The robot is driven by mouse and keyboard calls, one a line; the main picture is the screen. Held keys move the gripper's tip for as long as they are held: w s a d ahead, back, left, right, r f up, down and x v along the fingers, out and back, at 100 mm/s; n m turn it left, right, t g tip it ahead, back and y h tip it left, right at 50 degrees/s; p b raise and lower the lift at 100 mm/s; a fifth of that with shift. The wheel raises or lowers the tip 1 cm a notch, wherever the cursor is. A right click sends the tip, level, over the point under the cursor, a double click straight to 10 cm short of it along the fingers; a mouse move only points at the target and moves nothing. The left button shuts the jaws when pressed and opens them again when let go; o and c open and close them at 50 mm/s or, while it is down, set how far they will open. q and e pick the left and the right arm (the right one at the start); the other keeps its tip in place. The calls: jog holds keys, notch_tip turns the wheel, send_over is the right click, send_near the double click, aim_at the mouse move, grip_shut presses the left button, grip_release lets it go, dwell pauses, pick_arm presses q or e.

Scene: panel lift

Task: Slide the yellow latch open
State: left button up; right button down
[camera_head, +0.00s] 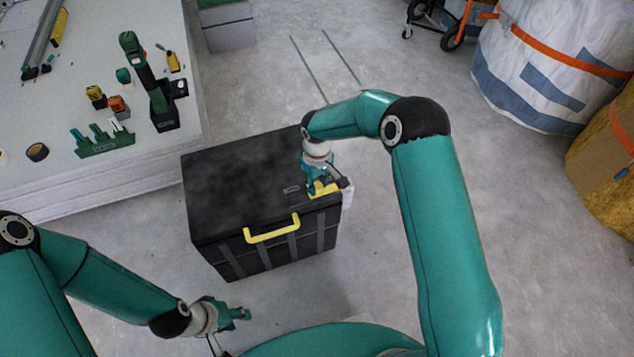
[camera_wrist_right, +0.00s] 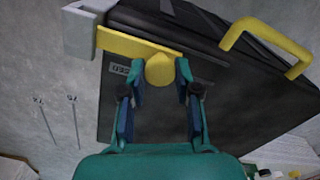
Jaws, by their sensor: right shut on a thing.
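A black box (camera_head: 240,185) with a dark lid stands on the floor, with a yellow handle (camera_head: 272,230) on its front side. The yellow latch (camera_head: 325,189) lies on the lid near its right corner, reaching to a light grey bracket (camera_head: 347,192) at the edge. In the right wrist view the latch is a flat yellow bar (camera_wrist_right: 130,45) with a rounded knob (camera_wrist_right: 159,70). My right gripper (camera_wrist_right: 160,82) is shut on the knob, one finger on each side; it also shows in the head view (camera_head: 313,188). My left gripper (camera_head: 240,314) is empty, in front of the box, above the floor.
A white table (camera_head: 100,180) with tools stands at the left, close to the box.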

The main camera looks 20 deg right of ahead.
aim_at(307, 197)
jog(key=shift+a+f+b, duration=0.1)
jog(key=shift+a+b, duration=0.2)
jog(key=shift+a, duration=1.25)
jog(key=c, duration=0.8)
grip_release()
jog(key=shift+r, duration=0.55)
notch_tip(307, 197, up, 11)
jog(key=shift+f, duration=0.1)
jog(key=shift+d, duration=0.1)
